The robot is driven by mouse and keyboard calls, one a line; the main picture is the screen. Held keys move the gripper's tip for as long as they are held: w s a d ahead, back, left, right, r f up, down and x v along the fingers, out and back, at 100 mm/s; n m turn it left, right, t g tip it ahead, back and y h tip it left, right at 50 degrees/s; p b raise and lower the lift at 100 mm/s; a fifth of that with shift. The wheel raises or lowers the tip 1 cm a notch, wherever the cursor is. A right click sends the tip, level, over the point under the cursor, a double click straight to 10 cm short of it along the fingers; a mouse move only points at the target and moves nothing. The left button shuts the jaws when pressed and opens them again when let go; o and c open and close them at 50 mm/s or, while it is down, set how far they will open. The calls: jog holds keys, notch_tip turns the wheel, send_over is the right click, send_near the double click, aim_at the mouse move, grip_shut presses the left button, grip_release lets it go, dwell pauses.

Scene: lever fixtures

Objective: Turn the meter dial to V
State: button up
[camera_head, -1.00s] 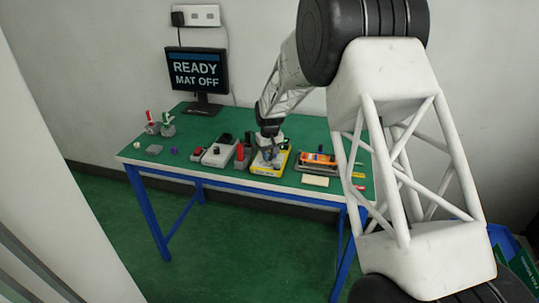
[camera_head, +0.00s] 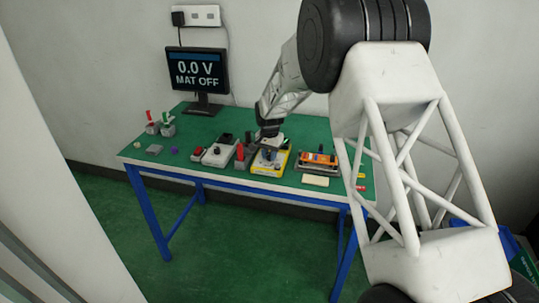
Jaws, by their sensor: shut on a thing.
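The yellow-edged meter (camera_head: 256,169) lies on the green bench top, right of centre. My gripper (camera_head: 269,157) points down over the meter's face. It is shut on the meter dial, which the fingers hide, so I cannot read the dial's pointer. The monitor (camera_head: 197,74) at the back left shows "0.0 V" above "MAT OFF".
Left of the meter stand a red block (camera_head: 239,156), a grey box with a black knob (camera_head: 217,154) and a small red-topped box (camera_head: 197,154). Red and green levers stand at the far left. An orange device (camera_head: 318,158) in a tray lies to the right.

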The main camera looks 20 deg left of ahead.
jog(key=shift+m, duration=0.4)
jog(key=o, duration=0.9)
jog(key=shift+r, duration=0.1)
jog(key=shift+r, duration=3.85)
